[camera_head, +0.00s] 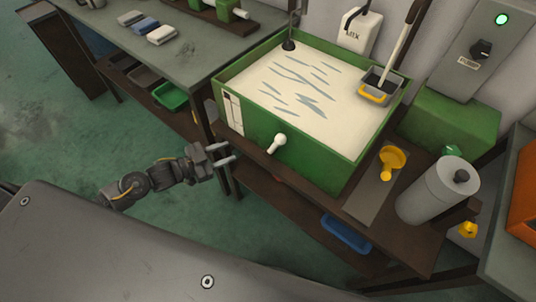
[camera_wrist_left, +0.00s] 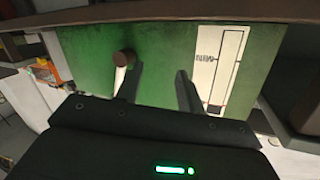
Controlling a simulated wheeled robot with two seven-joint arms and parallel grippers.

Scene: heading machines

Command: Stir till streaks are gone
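A green tank (camera_head: 300,153) holds cream liquid (camera_head: 285,85) with several grey streaks on its surface. A white-knobbed lever (camera_head: 277,143) sticks out of the tank's front; it shows in the left wrist view (camera_wrist_left: 121,70). A long-handled tool (camera_head: 400,45) leans at the tank's back right corner, its lower end at a grey and yellow holder (camera_head: 374,95). A dark rod (camera_head: 289,44) hangs at the back rim. My left gripper (camera_head: 231,152) is open and empty, just outside the tank's front left; its fingers (camera_wrist_left: 158,70) face the green wall. My right gripper is out of view.
A white gauge panel (camera_wrist_left: 218,70) is on the tank's front left. A grey canister (camera_head: 437,193) and a yellow scoop-like part (camera_head: 392,158) stand right of the tank. A workbench (camera_head: 185,50) is at the left. A control box with a green light (camera_head: 502,19) is behind.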

